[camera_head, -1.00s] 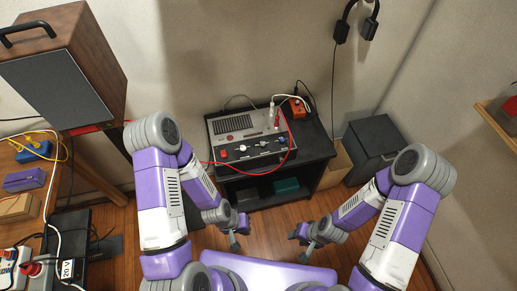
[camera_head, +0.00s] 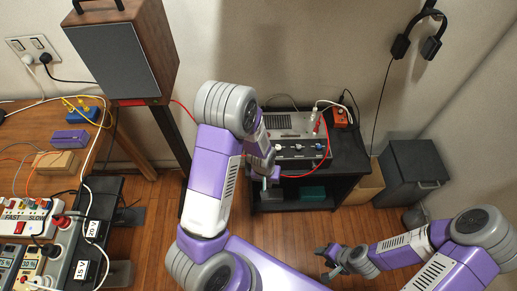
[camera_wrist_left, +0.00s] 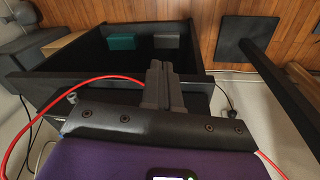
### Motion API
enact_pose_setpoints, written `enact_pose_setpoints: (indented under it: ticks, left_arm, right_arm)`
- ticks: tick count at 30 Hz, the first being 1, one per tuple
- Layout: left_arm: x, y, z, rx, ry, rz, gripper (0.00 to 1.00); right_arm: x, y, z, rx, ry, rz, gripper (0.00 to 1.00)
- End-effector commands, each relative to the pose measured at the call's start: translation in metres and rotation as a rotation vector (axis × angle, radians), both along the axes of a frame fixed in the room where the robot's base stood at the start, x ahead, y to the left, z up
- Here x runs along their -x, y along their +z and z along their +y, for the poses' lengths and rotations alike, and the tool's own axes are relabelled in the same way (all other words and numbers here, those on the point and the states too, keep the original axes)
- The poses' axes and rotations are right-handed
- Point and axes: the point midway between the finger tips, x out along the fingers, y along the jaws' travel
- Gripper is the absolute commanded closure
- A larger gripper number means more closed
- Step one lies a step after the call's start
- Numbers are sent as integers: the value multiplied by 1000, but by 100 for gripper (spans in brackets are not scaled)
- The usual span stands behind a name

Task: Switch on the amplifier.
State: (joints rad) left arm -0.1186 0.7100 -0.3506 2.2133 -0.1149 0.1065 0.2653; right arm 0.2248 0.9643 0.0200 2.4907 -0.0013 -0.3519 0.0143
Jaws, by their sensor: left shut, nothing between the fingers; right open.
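The amplifier (camera_head: 291,124), a grey box with a vented top and a row of knobs on its front, stands on a black stand (camera_head: 350,158). My left arm covers its left side, and the red control seen there earlier is hidden. My left gripper (camera_head: 268,178) is shut and empty, low in front of the amplifier's left front; I cannot tell whether it touches anything. In the left wrist view its closed fingers (camera_wrist_left: 164,84) show before the stand's shelf, and the amplifier is not clearly visible.
Red and white cables run at the amplifier, beside an orange box (camera_head: 340,117). A teal box (camera_head: 312,193) lies on the lower shelf. A dark cabinet (camera_head: 413,170) stands at right, a speaker (camera_head: 118,58) at left. Power strips (camera_head: 28,217) crowd the left foreground. Floor between is clear.

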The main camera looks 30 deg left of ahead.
Motion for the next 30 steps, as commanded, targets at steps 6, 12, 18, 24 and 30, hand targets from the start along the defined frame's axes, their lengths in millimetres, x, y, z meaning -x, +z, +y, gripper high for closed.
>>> enact_pose_setpoints:
  ticks: [6,12,18,24,30]
  left_arm:
    - [-70,118,63,-142,167,-88,100]
    - [-79,163,86,-175,254,-101,100]
    - [-78,165,87,-178,260,-99,100]
    - [-79,160,88,-178,258,-98,100]
    - [-83,131,91,-179,259,-95,100]
  right_arm:
    - [0,-5,0,0,0,0,51]
    - [0,-6,0,0,0,0,51]
    - [0,-6,0,0,0,0,51]
    - [0,-8,0,0,0,0,51]
    - [0,-21,0,0,0,0,51]
